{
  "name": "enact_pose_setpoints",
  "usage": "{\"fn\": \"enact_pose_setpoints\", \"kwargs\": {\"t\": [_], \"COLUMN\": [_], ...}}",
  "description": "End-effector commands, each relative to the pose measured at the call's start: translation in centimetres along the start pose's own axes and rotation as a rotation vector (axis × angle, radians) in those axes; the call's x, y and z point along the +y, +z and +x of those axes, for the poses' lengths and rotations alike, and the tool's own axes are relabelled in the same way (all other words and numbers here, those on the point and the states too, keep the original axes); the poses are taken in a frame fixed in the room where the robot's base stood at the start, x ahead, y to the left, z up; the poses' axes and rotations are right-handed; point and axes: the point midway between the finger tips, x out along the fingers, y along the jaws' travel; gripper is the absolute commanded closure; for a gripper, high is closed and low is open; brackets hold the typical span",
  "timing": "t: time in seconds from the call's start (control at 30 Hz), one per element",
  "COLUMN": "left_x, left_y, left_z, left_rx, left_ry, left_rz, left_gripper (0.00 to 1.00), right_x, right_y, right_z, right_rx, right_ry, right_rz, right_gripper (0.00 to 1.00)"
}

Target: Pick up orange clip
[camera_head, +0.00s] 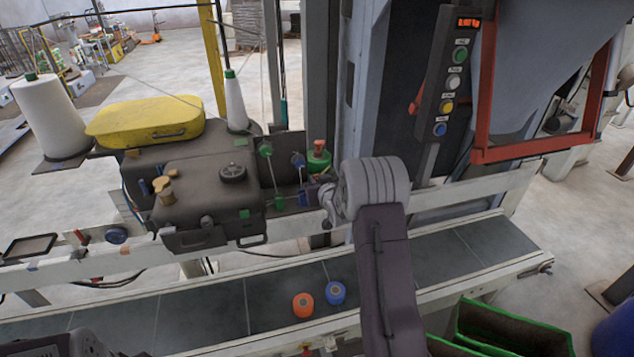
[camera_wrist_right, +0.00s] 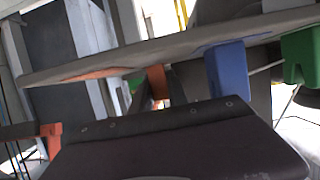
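An orange piece (camera_wrist_right: 158,82) shows in the right wrist view, just beyond the dark body of my right gripper and between narrow dark parts. I cannot tell whether the fingers touch it. A small orange piece (camera_head: 318,145) shows in the head view above a green part on the sewing machine's right side; I cannot tell if it is the same one. My right gripper (camera_head: 318,190) is at that side of the machine, below the orange piece, and its fingertips are partly hidden. My left gripper is out of view; only a dark part of my arm shows at bottom left.
A blue clip (camera_wrist_right: 228,70) and a green clip (camera_wrist_right: 300,55) hang close to the orange piece. An orange round piece (camera_head: 302,304) and a blue round piece (camera_head: 335,292) lie on the conveyor (camera_head: 200,312). A control panel (camera_head: 452,80) stands at the right.

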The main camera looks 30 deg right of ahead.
Motion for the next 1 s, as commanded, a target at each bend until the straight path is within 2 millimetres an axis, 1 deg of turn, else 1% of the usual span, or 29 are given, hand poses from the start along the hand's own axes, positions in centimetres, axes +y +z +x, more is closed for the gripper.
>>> {"fn": "enact_pose_setpoints", "kwargs": {"t": [0.37, 0.5, 0.67, 0.77, 0.87, 0.9, 1.0], "left_x": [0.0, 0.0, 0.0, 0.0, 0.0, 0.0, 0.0], "left_y": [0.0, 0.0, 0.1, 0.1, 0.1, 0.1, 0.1], "left_z": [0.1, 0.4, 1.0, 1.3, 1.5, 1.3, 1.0], "left_rx": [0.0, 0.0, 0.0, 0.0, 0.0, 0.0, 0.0], "left_ry": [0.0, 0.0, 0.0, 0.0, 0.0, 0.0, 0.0], "left_rz": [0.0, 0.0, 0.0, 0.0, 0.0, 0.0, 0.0], "left_gripper": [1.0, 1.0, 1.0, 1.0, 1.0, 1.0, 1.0], "right_x": [0.0, 0.0, 0.1, 1.3, 2.5, 3.0, 4.0], "right_y": [-0.1, -1.4, -4.1, -4.4, -5.2, -5.6, -6.2], "right_z": [-0.1, -0.5, -1.6, -4.0, -6.8, -7.9, -10.3], "right_rx": [0.0, 0.003, 0.006, 0.003, 0.004, 0.005, 0.003], "right_ry": [0.0, 0.001, 0.002, 0.005, 0.005, 0.005, 0.005], "right_rz": [0.0, 0.0, -0.001, 0.001, 0.0, 0.0, -0.001], "right_gripper": [1.0, 1.0, 1.0, 1.0, 1.0, 1.0, 1.0]}}
